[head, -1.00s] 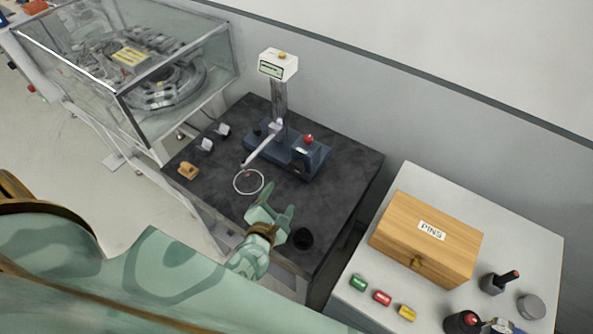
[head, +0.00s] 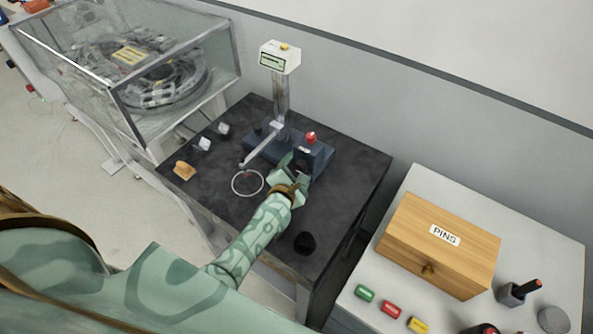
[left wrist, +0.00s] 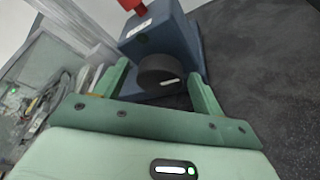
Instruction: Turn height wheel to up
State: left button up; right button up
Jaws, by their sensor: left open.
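The height wheel (left wrist: 158,71) is a dark round knob with a pale mark, on the face of a blue block (left wrist: 152,38) of the gauge. In the left wrist view it lies between the two green fingers of my left gripper (left wrist: 161,88), which is open. I cannot tell whether the fingers touch it. In the head view my left gripper (head: 293,172) is at the front of the blue gauge base (head: 318,152) and hides most of the wheel. My right gripper is not in view.
A red knob (head: 311,136) tops the block. A column with a display (head: 280,57) and a probe arm (head: 262,145) stand beside it. A PINS box (head: 438,245) stands right.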

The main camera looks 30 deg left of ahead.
pick_arm(q)
jog(key=c, duration=1)
jog(key=shift+o, duration=0.2)
jog(key=shift+n, duration=0.3)
jog(key=shift+a+r+n+g+h+p, duration=0.15)
jog(key=shift+n+g+h+p, duration=0.15)
jog(key=shift+n+h+p, duration=0.45)
jog(key=n+h+p, duration=0.1)
jog(key=n+h, duration=0.1)
jog(key=n, duration=0.1)
jog(key=shift+a+n, duration=0.1)
jog(key=shift+n, duration=0.15)
jog(key=n+h, duration=0.2)
jog(key=n, duration=0.1)
jog(key=shift+a+g, duration=0.15)
jog(key=shift+g, duration=0.25)
jog(key=n+h, duration=0.1)
jog(key=n+h+b, duration=0.1)
jog(key=n, duration=0.1)
jog(key=shift+a+f+b, duration=0.1)
jog(key=shift+f+b, duration=0.15)
jog(key=shift+b, duration=0.05)
jog(key=shift+h, duration=0.25)
jog(key=shift+r+n, duration=0.1)
jog(key=shift+n, duration=0.3)
